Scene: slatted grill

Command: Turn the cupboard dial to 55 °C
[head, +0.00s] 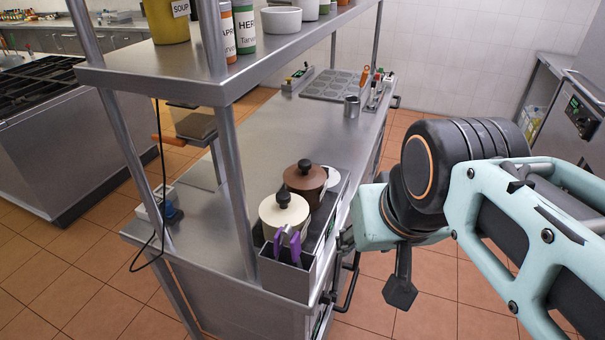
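My arm reaches in from the right, and its pale housing ends beside the front edge of the steel counter (268,140). My gripper (346,241) shows only as a small dark part at the counter's near front corner. Its fingers cannot be made out, so I cannot tell whether it is open or shut. The cupboard front under the counter is seen at a steep angle, with a dark bar handle (349,284) beside the gripper. The dial and its scale cannot be made out, so I cannot read a setting.
A steel bin (287,279) with purple-handled items stands at the counter's near corner, beside a cream lidded pot (283,217) and a brown one (305,181). A shelf (255,72) overhangs the counter. Tiled floor (440,300) is open to the right. An appliance (577,112) stands far right.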

